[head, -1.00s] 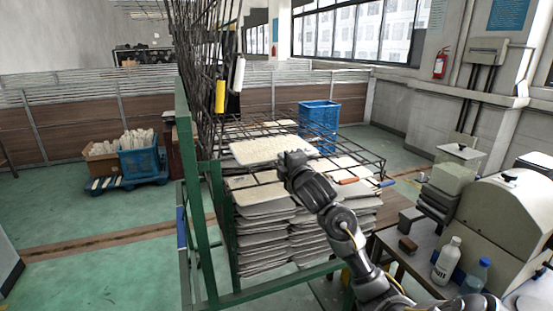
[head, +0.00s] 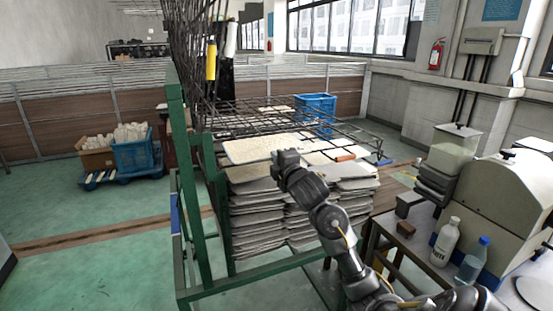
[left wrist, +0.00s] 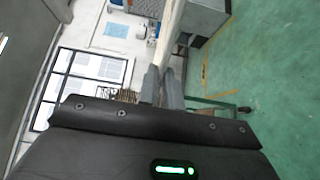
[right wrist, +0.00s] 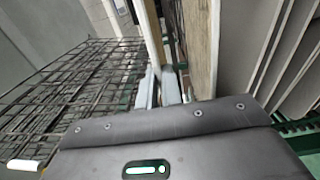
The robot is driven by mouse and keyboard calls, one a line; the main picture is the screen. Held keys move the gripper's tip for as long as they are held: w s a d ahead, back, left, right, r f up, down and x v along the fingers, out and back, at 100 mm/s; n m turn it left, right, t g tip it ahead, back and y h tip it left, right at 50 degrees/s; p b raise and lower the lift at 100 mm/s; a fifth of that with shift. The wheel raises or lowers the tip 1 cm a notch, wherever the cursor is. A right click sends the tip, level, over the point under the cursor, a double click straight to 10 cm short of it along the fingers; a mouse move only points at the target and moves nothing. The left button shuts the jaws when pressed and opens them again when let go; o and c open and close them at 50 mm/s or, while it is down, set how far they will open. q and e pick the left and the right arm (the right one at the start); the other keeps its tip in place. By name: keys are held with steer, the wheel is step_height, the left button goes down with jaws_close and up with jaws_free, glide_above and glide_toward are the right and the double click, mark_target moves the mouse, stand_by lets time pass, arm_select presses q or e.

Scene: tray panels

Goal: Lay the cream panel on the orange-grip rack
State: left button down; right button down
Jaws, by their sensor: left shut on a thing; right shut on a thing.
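The cream panel (head: 250,150) is a thin, flat, pale sheet above the stacked panels in the green frame. My right gripper (head: 284,158) is shut on its near right edge in the head view. In the right wrist view, the fingers (right wrist: 160,84) close on a panel seen edge-on (right wrist: 151,30). My left gripper is hidden in the head view. In the left wrist view, its fingers (left wrist: 162,84) are shut on the panel's edge (left wrist: 172,30). The orange grip (head: 345,158) sits on a lowered wire rack, just right of the panel. I cannot tell whether panel and rack touch.
Raised wire racks with yellow (head: 211,60) and white (head: 231,40) grips stand behind the green frame (head: 178,130). A blue grip (head: 385,162) is at the right. A bench with a white bottle (head: 445,240) and a blue-capped bottle (head: 473,260) is at right.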

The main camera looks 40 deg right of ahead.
steer(key=shift+f, duration=0.45)
steer(key=shift+f+b, duration=0.25)
steer(key=shift+b, duration=0.2)
stand_by(0.5)
steer(key=c, duration=1.5)
jaws_free()
steer(key=shift+s, duration=0.1)
steer(key=shift+f+b, duration=0.4)
steer(key=p+v, duration=0.1)
steer(key=v, duration=0.6)
stand_by(0.4)
stand_by(0.5)
